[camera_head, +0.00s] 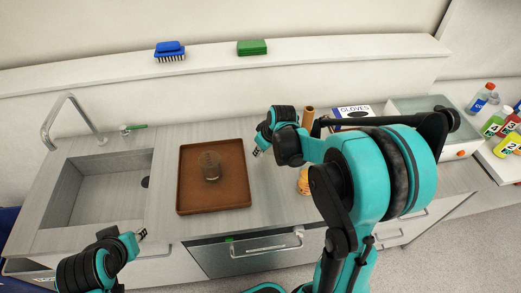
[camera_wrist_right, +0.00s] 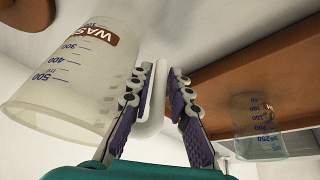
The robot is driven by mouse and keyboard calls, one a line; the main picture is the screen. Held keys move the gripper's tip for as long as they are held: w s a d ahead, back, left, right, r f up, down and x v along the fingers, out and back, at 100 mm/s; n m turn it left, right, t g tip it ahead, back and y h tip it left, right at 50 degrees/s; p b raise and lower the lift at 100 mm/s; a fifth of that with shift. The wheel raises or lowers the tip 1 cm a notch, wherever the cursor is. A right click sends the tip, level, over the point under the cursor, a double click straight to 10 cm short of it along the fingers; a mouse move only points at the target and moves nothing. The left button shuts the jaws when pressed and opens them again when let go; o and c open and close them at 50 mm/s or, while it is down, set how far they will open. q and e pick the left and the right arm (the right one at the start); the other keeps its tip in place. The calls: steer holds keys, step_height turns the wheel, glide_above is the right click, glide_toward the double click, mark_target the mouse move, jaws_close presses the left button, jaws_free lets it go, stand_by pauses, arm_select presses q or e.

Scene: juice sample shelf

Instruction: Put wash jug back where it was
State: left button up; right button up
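The wash jug (camera_wrist_right: 75,75) is translucent, with a brown WASH label and blue marks, at the left of the right wrist view, which looks upside down. Its white handle (camera_wrist_right: 156,105) lies between the fingers of my right gripper (camera_wrist_right: 162,78), which look closed on it. In the head view my right gripper (camera_head: 258,152) is just right of the brown tray (camera_head: 185,195); I cannot make out the jug there, as my arm covers much of that counter. I cannot tell whether the jug touches the counter. My left gripper (camera_head: 141,234) is low on the left, in front of the counter.
A clear beaker (camera_head: 211,168) stands on the tray and also shows in the wrist view (camera_wrist_right: 258,130). A sink (camera_head: 100,190) is at left. A brown cylinder (camera_head: 308,117), a glove box (camera_head: 352,112) and an orange container (camera_head: 304,182) are at right.

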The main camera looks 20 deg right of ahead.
steer(key=shift+o, duration=0.2)
steer(key=shift+r, duration=0.1)
steer(key=shift+r, duration=0.25)
steer(key=p+v, duration=0.4)
steer(key=v, duration=0.8)
steer(key=s+a+m+t, duration=0.1)
steer(key=s+a+m, duration=0.1)
steer(key=s+a, duration=0.2)
steer(key=s+a+r+m+t+h, duration=0.1)
steer(key=s+a, duration=0.3)
steer(key=s, duration=0.7)
steer(key=shift+r+m+t, duration=0.2)
steer(key=shift+m+t, duration=0.2)
steer(key=shift+m, duration=0.1)
step_height(320, 180, down, 5)
steer(key=b, duration=0.5)
steer(key=shift+f, duration=0.15)
